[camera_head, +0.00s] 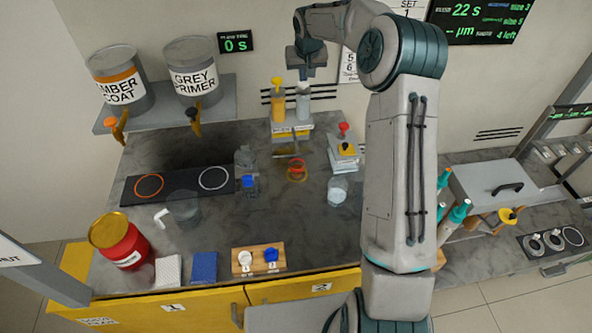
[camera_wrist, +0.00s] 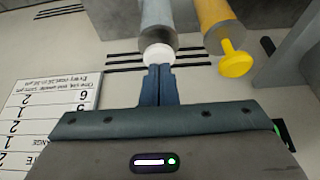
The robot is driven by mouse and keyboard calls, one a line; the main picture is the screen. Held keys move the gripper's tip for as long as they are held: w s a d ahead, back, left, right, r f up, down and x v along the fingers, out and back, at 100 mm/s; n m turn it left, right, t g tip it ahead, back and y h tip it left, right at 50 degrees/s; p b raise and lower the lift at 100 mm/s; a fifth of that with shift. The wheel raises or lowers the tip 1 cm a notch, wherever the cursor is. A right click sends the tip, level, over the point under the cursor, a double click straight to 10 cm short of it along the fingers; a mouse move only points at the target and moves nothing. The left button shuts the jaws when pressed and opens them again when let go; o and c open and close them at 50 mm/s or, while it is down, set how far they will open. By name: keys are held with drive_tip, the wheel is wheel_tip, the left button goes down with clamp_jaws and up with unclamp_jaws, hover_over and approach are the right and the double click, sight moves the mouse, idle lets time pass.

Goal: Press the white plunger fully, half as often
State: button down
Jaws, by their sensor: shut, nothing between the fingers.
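The white plunger (camera_wrist: 158,53) caps a pale blue-grey cylinder (camera_wrist: 157,14) in the wrist view, with little or no stem showing between them. In the head view the cylinder (camera_head: 303,104) stands upright on the dispenser at the back of the counter. My gripper (camera_wrist: 160,70) is shut and empty. Its fingertips are right at the white plunger in the wrist view; I cannot tell whether they touch it. In the head view my gripper (camera_head: 306,68) is just above the cylinder. The yellow plunger (camera_wrist: 236,61) beside it stands out on a stem from the amber cylinder (camera_wrist: 214,12).
A wall sign (camera_wrist: 45,115) and a timer reading 0 s (camera_head: 236,42) are behind. A red-knobbed device (camera_head: 343,150) stands to the dispenser's right. Amber coat (camera_head: 120,80) and grey primer (camera_head: 192,70) tanks sit on a shelf at left. A glass jar (camera_head: 337,191) stands in front.

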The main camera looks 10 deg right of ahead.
drive_tip(key=shift+f, duration=0.3)
drive_tip(key=shift+r, duration=0.2)
drive_tip(key=shift+r+p, duration=1.1)
drive_tip(key=shift+r, duration=0.6)
drive_tip(key=shift+r+p, duration=1.45)
drive_tip(key=shift+r, duration=1.55)
